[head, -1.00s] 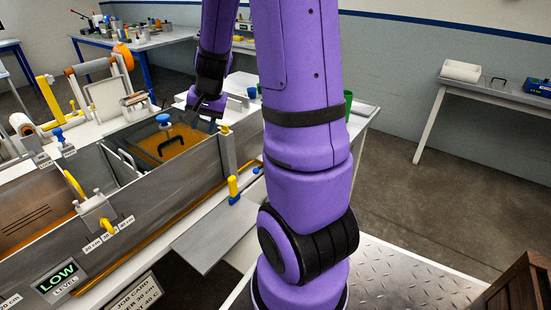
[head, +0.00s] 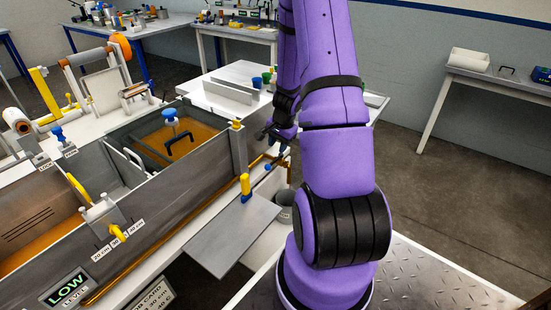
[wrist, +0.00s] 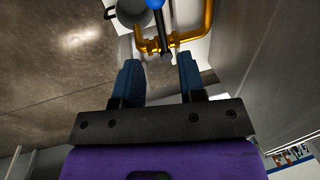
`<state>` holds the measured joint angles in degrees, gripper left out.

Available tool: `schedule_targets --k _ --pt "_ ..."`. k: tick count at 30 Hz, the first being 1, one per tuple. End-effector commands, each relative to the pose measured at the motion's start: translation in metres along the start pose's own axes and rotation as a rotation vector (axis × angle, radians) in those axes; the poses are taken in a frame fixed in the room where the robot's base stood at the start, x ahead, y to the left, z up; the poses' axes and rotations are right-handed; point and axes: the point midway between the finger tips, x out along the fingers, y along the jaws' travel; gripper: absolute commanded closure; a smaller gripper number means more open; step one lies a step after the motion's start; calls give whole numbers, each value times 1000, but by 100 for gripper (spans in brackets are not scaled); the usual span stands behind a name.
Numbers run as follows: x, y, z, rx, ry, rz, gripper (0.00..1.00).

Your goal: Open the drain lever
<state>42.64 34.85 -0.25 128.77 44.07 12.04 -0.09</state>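The drain lever (wrist: 162,32) is a dark rod with a blue knob, set across a brass pipe (wrist: 198,35) at the top of the wrist view. In the head view, its blue knob (head: 268,167) shows small beside the tank's right end. My gripper (wrist: 159,62) is open, with its two dark blue fingers apart. The near end of the rod lies ahead of the gap between the fingertips, and I see no contact. In the head view my gripper (head: 268,136) is just above the lever, near the tank corner.
A grey bucket (head: 284,214) stands below the pipe. The steel tank wall (head: 190,205) runs along the left. A yellow handle (head: 245,185) rises by a flat grey plate (head: 235,232).

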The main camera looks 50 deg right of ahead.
Motion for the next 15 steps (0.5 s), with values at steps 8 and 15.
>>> schedule_targets --k 8,15 --pt "43 0 0 1 -3 1 63" --pt "67 0 0 -1 -1 0 63"
